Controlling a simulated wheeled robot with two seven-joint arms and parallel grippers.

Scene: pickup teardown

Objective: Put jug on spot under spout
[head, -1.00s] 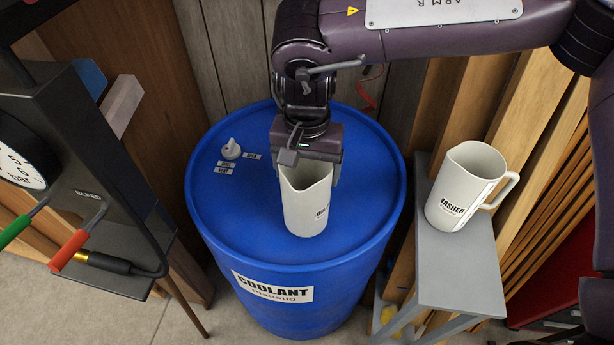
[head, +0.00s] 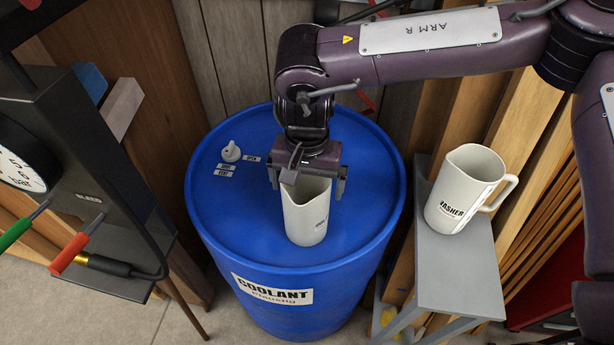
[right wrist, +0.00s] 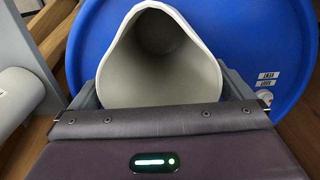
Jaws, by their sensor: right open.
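The pale grey-white jug (head: 305,222) stands upright on the blue drum's lid, its open mouth facing up and a dark label on its right side. My right gripper (head: 306,181) is open, with one finger on each side of the jug's upper part and gaps showing beside it. The jug's wide mouth (right wrist: 160,60) also shows in the right wrist view, between the fingers. A second jug, marked WASHER (head: 463,190), stands on a grey stand at the right. I cannot make out a spout above a marked spot. My left gripper is not in view.
The blue drum (head: 235,235) is marked COOLANT; a small white knob (head: 231,151) and labels sit on its lid. The grey stand (head: 460,265) is to the right. A dark frame with a gauge and red and green handles (head: 70,252) is at the left.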

